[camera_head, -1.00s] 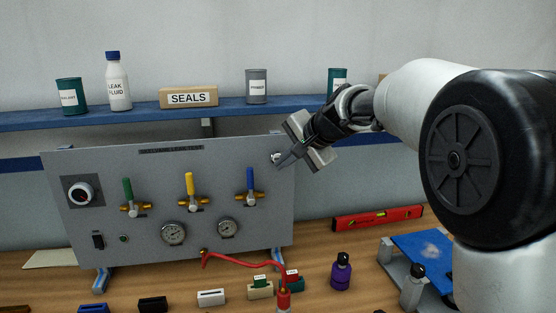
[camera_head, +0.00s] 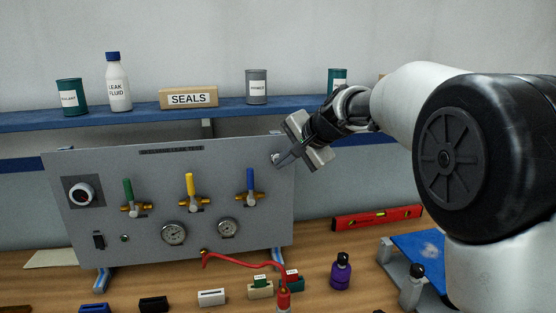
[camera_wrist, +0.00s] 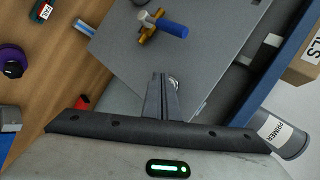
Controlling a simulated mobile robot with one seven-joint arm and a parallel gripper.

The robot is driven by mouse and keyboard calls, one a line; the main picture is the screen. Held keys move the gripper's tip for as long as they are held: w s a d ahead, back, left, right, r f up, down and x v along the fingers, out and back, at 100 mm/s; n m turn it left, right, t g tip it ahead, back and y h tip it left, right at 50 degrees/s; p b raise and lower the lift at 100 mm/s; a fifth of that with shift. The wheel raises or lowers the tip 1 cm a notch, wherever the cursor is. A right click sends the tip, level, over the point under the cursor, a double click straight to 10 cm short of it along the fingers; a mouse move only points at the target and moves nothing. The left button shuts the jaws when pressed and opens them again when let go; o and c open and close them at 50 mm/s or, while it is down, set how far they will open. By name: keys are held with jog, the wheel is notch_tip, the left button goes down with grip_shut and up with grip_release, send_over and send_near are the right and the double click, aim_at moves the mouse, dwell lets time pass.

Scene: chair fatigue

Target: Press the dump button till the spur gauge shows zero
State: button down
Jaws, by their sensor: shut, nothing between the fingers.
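The grey panel (camera_head: 100,170) stands upright on the bench. A small silver button (camera_head: 275,158) sits at its upper right corner; it also shows in the wrist view (camera_wrist: 174,82), partly behind the fingers. I take it for the dump button, but no label is readable. My gripper (camera_head: 280,164) is shut and empty, its fingertips at the button; I cannot tell whether they touch it. The fingers also show in the wrist view (camera_wrist: 161,78). A left gauge (camera_head: 174,233) and a right gauge (camera_head: 228,228) sit low on the panel; their needles are too small to read.
Green (camera_head: 128,190), yellow (camera_head: 190,184) and blue (camera_head: 250,180) valve handles stick out from the panel. A red hose (camera_head: 240,262) runs from its lower edge. A blue shelf (camera_head: 230,108) with containers is behind. A purple bottle (camera_head: 341,272) stands at the front right.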

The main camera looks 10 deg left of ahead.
jog(key=shift+w+a+p, duration=0.15)
jog(key=shift+w+p, duration=0.15)
jog(key=shift+w, duration=0.05)
dwell(0.4)
dwell(0.3)
jog(key=shift+s+d+b, duration=0.35)
jog(key=shift+s+b, duration=0.2)
jog(key=shift+s, duration=0.15)
jog(key=s+b, duration=0.1)
jog(key=s+d, duration=0.1)
jog(key=s, duration=0.1)
jog(key=s+d+b, duration=0.1)
jog(key=shift+s+b, duration=0.25)
jog(key=shift+b, duration=0.1)
jog(key=shift+d, duration=0.1)
dwell(0.3)
